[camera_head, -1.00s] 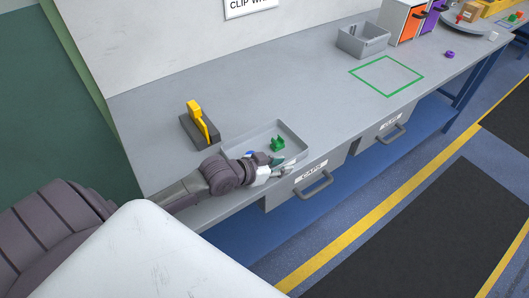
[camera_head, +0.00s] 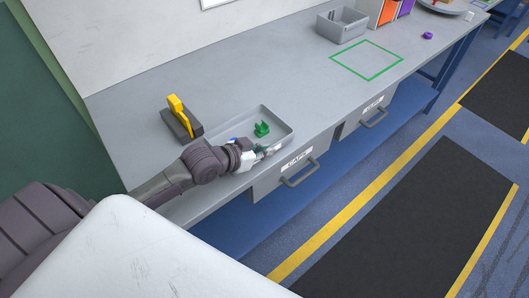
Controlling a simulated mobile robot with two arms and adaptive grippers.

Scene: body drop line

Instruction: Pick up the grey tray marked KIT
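A shallow grey tray (camera_head: 279,126) lies on the workbench near its front edge, left of the picture's middle. A green part (camera_head: 262,130) is in it. No KIT mark can be read on the tray from here. My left gripper (camera_head: 264,152) is at the tray's near side, over or against the near rim. Its fingers are small and partly hidden, so I cannot tell if they are open, shut or touching the rim. My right gripper is not in view.
A yellow tool on a dark block (camera_head: 181,122) stands left of the tray. Two labelled drawers, one at the left (camera_head: 291,170) and one at the right (camera_head: 368,112), are under the bench front. A grey bin (camera_head: 341,27) stands beyond a green taped outline (camera_head: 367,60). Bench between is clear.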

